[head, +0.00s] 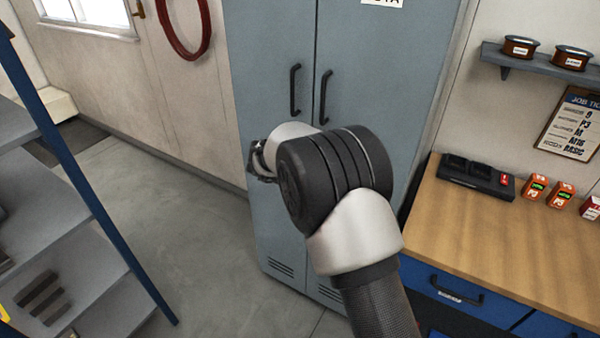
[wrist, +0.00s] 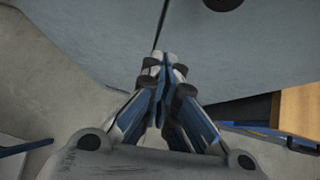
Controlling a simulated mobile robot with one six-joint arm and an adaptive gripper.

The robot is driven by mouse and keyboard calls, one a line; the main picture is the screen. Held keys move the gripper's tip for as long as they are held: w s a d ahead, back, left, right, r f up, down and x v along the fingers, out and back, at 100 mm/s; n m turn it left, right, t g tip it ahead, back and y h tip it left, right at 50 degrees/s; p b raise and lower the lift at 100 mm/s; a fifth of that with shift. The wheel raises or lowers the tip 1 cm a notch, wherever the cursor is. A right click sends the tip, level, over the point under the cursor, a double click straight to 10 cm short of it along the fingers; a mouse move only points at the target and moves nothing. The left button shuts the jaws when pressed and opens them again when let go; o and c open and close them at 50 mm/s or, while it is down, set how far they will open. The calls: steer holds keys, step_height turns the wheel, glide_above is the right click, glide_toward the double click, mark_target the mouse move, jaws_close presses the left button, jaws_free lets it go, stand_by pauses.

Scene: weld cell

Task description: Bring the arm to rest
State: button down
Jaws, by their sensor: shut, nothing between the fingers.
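My arm rises from the bottom of the head view and bends at a large dark joint in front of a grey two-door cabinet (head: 262,60). Only a small part of my gripper (head: 257,165) shows in the head view, left of that joint; the rest is hidden behind it. In the wrist view my gripper (wrist: 160,66) is shut, its fingertips together with nothing between them. The grey cabinet (wrist: 250,50) fills the upper part of the wrist view beyond the fingertips. I cannot tell the exact gap between them.
A wooden workbench (head: 450,215) with blue drawers stands at the right, bearing a black charger (head: 475,175) and small orange boxes (head: 535,190). A shelf rack (head: 85,185) with a blue post stands at the left. The grey floor (head: 190,230) between rack and cabinet is clear.

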step_height(320, 180, up, 19)
steer(key=s+n+t+y+p, duration=0.1)
steer(key=s+n+t+y, duration=0.2)
steer(key=n, duration=0.5)
steer(key=s+d+r+n+y, duration=0.2)
steer(key=s+r+n+y, duration=0.2)
steer(key=s+r+n, duration=0.7)
steer(key=s+d+f+n+g+h, duration=0.1)
steer(key=s+d+f+n+g, duration=0.1)
steer(key=s+d+f+n, duration=0.2)
steer(key=s+d+f+n+g+h, duration=0.1)
steer(key=s+d+f+n, duration=0.4)
steer(key=s+n, duration=0.5)
steer(key=s+d+f+n+g+h, duration=0.1)
steer(key=s+d+f+n+g, duration=0.3)
steer(key=s, duration=1.3)
steer(key=d+n, duration=0.3)
steer(key=shift+s+f+h, duration=0.2)
steer(key=shift+s+h, duration=0.1)
steer(key=c, duration=2.3)
jaws_free()
